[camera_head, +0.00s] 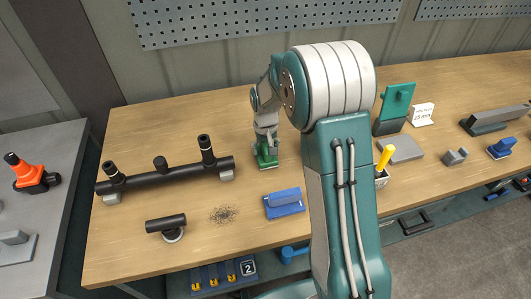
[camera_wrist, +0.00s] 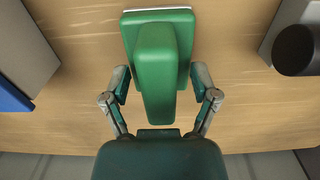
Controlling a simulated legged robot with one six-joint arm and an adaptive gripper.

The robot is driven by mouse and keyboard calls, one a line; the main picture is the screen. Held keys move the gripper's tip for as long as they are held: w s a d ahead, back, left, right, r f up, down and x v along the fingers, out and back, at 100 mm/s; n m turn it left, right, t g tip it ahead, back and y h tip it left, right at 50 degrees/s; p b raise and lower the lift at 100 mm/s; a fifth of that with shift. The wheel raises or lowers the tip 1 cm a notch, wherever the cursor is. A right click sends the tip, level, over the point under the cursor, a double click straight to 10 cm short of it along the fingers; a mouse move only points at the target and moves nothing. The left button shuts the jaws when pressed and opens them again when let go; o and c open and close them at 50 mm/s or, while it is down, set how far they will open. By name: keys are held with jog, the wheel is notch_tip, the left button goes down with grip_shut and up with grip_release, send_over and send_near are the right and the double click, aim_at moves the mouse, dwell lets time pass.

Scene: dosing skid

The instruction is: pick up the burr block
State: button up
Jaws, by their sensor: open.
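A green block with a raised green grip (camera_wrist: 157,65) on a flat base lies on the wooden bench, centred in the wrist view. It also shows in the head view (camera_head: 267,162), below my arm's end. A blue block of similar shape (camera_head: 284,203) lies nearer the bench's front edge; no label tells which one is the burr block. My gripper (camera_wrist: 160,78) is open over the green block, one finger on each side of its grip. Gaps show between the fingers and the grip.
A black pipe manifold (camera_head: 165,176) on grey supports is left of the green block. A black T-shaped piece (camera_head: 166,224) and dark shavings (camera_head: 222,214) lie in front. A yellow-handled tool (camera_head: 384,158) and green panel (camera_head: 394,105) stand right. Bare wood surrounds the green block.

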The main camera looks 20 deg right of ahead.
aim_at(265, 143)
grip_shut()
jog(key=shift+r, duration=0.15)
jog(key=shift+r, duration=0.3)
notch_tip(265, 143, up, 2)
jog(key=shift+r, duration=0.2)
jog(key=s+r, duration=0.9)
jog(key=s, duration=0.5)
jog(key=shift+r, duration=0.4)
